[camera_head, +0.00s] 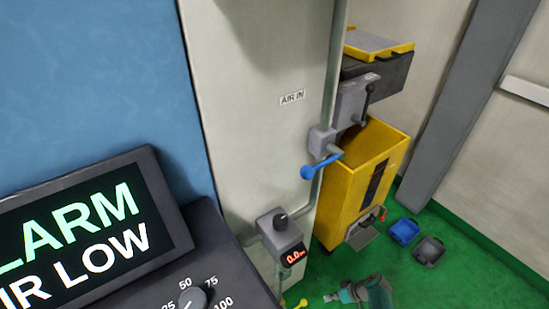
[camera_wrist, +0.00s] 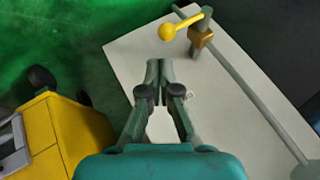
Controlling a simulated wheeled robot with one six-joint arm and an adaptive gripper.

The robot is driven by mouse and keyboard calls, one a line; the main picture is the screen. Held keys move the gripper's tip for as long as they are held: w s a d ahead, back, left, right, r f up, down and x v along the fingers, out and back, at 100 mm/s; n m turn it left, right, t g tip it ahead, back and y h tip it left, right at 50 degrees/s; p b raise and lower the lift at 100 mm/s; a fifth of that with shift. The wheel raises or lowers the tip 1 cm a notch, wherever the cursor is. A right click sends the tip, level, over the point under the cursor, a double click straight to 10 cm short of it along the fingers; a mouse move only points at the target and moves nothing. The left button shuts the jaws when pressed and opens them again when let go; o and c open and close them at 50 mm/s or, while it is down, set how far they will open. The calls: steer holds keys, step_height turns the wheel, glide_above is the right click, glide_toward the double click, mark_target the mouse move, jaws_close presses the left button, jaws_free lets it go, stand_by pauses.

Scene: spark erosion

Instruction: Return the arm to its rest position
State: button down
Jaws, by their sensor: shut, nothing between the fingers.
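My gripper (camera_wrist: 158,72) is in the middle of the wrist view, its two dark green fingers together with nothing between them. It also shows small at the bottom of the head view (camera_head: 332,297), low down beside the pale cabinet panel (camera_head: 255,130). In the wrist view a yellow-knobbed lever (camera_wrist: 168,32) on a brass valve (camera_wrist: 201,40) lies just beyond the fingertips, apart from them in the picture. The lever's yellow end also shows at the bottom of the head view (camera_head: 300,304).
A blue-handled valve (camera_head: 308,172) and a gauge reading 0.0 (camera_head: 292,256) sit on the pipe. A display (camera_head: 95,240) reads "ALARM" and "AIR LOW". A yellow bin (camera_head: 355,195) stands right of the panel. Blue (camera_head: 403,231) and grey (camera_head: 429,251) trays lie on the green floor.

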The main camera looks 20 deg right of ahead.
steer(key=s+a+f+h, duration=0.4)
steer(key=s+a, duration=0.5)
steer(key=a, duration=0.1)
steer(key=s+a+r+m+t+h, duration=0.1)
steer(key=s+a+r+t+h, duration=0.15)
steer(key=s+a+r, duration=0.4)
steer(key=s+a+r+t, duration=0.1)
steer(key=s+r, duration=0.3)
steer(key=r, duration=1.1)
steer(key=s+a+r+t, duration=0.1)
steer(key=s+r+t, duration=0.3)
steer(key=r, duration=1.1)
steer(key=s+a+r+t, duration=0.1)
steer(key=s+r+t, duration=0.2)
steer(key=r, duration=1.2)
steer(key=shift+s+a+n, duration=0.15)
steer(key=shift+s+n, duration=0.15)
steer(key=shift+s, duration=0.65)
